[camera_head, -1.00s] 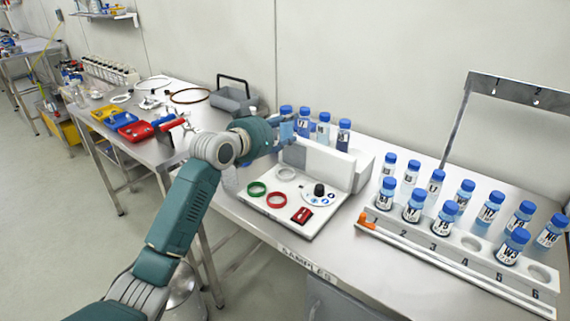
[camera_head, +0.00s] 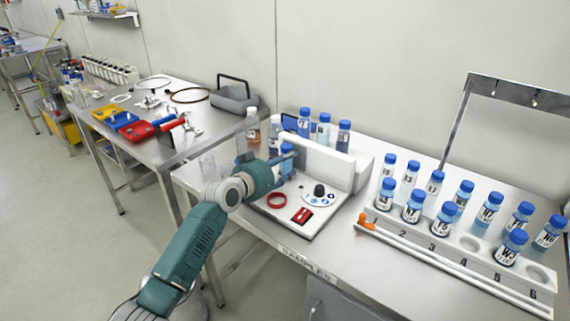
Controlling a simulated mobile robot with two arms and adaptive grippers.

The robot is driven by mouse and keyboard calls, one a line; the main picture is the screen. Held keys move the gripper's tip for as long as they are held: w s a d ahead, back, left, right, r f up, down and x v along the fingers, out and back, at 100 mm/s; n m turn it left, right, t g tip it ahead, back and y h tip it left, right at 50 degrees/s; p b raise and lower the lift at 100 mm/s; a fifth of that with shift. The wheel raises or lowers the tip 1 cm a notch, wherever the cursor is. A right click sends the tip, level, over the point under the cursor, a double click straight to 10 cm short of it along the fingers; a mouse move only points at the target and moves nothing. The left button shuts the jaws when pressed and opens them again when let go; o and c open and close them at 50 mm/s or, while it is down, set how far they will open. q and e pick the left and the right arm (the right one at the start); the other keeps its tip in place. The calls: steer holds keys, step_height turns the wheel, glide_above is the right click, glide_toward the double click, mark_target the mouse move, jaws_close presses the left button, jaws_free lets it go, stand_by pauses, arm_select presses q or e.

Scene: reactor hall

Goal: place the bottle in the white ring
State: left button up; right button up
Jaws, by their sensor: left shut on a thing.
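My left gripper (camera_head: 281,162) is shut on a blue-capped bottle with blue liquid (camera_head: 287,150). It holds the bottle upright over the back left of the white panel (camera_head: 324,222), in front of the raised white block. The white ring is hidden behind the gripper and bottle, so I cannot tell whether the bottle is in it or above it. The green ring is hidden by my arm too. The red ring (camera_head: 277,200) lies in plain view on the panel. My right gripper is not in view.
Several blue-capped bottles (camera_head: 344,137) stand behind the white block (camera_head: 318,160). A numbered white rack (camera_head: 455,250) with several bottles is on the right. A black knob (camera_head: 319,190) and a red switch (camera_head: 302,215) are on the panel. The steel table's front strip is clear.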

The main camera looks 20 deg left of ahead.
arm_select(q)
steer(key=shift+f, duration=0.1)
steer(key=shift+f, duration=0.15)
steer(key=o, duration=1)
steer(key=shift+s+r, duration=0.1)
steer(key=shift+r, duration=0.15)
steer(key=b+v, duration=0.1)
steer(key=v, duration=1)
steer(key=shift+s+a+r, duration=0.1)
steer(key=shift+s+r, duration=0.05)
steer(key=shift+s, duration=0.2)
